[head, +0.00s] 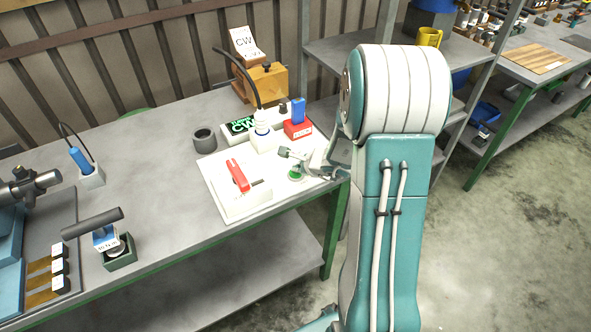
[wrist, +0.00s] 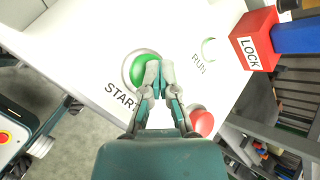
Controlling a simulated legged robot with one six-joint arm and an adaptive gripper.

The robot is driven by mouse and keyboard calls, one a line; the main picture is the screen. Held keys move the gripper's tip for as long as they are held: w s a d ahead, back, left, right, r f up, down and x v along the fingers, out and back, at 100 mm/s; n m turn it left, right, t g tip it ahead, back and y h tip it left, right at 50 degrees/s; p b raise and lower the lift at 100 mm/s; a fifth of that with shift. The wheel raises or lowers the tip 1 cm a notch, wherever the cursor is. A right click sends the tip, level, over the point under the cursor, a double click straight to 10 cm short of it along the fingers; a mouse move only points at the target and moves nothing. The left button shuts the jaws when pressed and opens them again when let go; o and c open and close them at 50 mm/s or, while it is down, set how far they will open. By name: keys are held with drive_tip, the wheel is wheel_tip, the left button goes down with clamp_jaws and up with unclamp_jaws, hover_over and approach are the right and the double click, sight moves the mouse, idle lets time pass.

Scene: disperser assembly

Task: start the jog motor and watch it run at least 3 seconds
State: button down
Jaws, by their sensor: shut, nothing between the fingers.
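The white control panel (head: 219,184) lies at the table's front right corner. Its green START button (wrist: 139,66) is in the wrist view, partly hidden by my fingers; it also shows in the head view (head: 295,175). My gripper (wrist: 157,72) is shut and empty, with its fingertips over the button's right part. I cannot tell whether they touch it. A round RUN indicator (wrist: 208,49) looks pale with a green edge; I cannot tell whether it is lit. A red button (wrist: 201,121) sits right of my fingers. The motor is not clearly identifiable.
A red LOCK block (wrist: 254,40) with a blue part stands beside the panel.

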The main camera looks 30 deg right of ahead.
sight(296, 174)
drive_tip(key=shift+r, duration=1.05)
drive_tip(key=shift+r, duration=2.5)
drive_tip(key=shift+a+r, duration=0.25)
drive_tip(key=s+a+r+n+g+y, duration=0.2)
drive_tip(key=s+a+r+n, duration=0.85)
drive_tip(key=a+n, duration=0.3)
drive_tip(key=s+r+n+h, duration=0.1)
drive_tip(key=s+n+h, duration=0.1)
drive_tip(key=s+n, duration=0.3)
drive_tip(key=s+r+n+g+h, duration=0.1)
drive_tip(key=s+r+n+h, duration=0.1)
drive_tip(key=s+n, duration=0.3)
drive_tip(key=s, duration=0.4)
drive_tip(key=shift+s+a+r+n, duration=0.25)
drive_tip(key=shift+s+a+n, duration=0.05)
drive_tip(key=shift+a+n, duration=0.1)
